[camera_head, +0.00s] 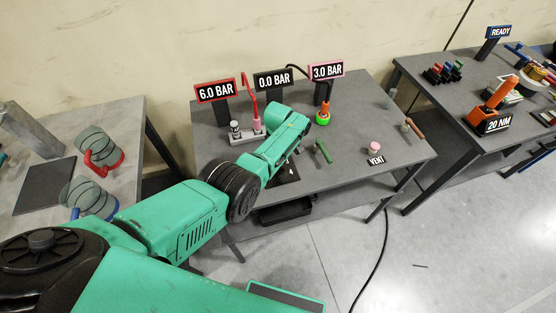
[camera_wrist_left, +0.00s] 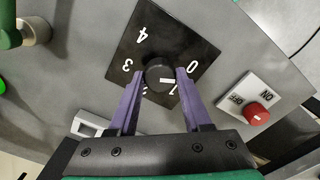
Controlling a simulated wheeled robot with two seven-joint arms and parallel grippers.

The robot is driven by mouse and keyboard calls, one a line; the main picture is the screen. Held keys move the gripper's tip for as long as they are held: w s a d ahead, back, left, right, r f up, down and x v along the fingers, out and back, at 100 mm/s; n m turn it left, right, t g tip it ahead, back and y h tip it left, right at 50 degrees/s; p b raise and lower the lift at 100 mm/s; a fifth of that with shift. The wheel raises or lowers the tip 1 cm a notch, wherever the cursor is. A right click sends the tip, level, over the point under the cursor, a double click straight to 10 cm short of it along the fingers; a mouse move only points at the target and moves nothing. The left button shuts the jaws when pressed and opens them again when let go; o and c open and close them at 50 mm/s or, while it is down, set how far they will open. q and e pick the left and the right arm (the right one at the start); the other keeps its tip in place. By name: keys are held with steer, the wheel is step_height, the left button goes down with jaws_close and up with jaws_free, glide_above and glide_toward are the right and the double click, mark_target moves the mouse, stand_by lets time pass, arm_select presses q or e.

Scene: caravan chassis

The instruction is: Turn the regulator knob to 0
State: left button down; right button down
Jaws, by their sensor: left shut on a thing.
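The regulator knob (camera_wrist_left: 159,74) is a round black knob on a black dial plate (camera_wrist_left: 160,45) marked 0 to 4. Its white pointer line points right, between the 0 and the 1. My left gripper (camera_wrist_left: 160,77) is shut on the knob, one purple finger on each side. Signs read 6.0 BAR (camera_head: 216,90), 0.0 BAR (camera_head: 273,79) and 3.0 BAR (camera_head: 326,70). My right gripper is not in view.
A red button (camera_wrist_left: 256,112) on a white ON/OFF plate sits right of the dial. The bench also holds a green lever (camera_head: 323,151), a pink knob (camera_head: 374,147) by a VENT label and an orange-green fitting (camera_head: 323,113). Side tables stand left and right.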

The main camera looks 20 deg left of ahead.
arm_select(q)
steer(key=shift+w+r+n, duration=0.2)
steer(key=shift+w+n, duration=0.05)
steer(key=shift+n, duration=0.35)
steer(key=shift+c, duration=1.7)
jaws_free()
steer(key=shift+s, duration=0.15)
steer(key=shift+f, duration=0.1)
step_height(320, 180, up, 5)
steer(key=shift+r+p, duration=0.1)
steer(key=shift+p, duration=1.1)
step_height(320, 180, up, 9)
steer(key=shift+r+b, duration=0.2)
steer(key=shift+b, duration=0.25)
steer(key=shift+s, duration=0.1)
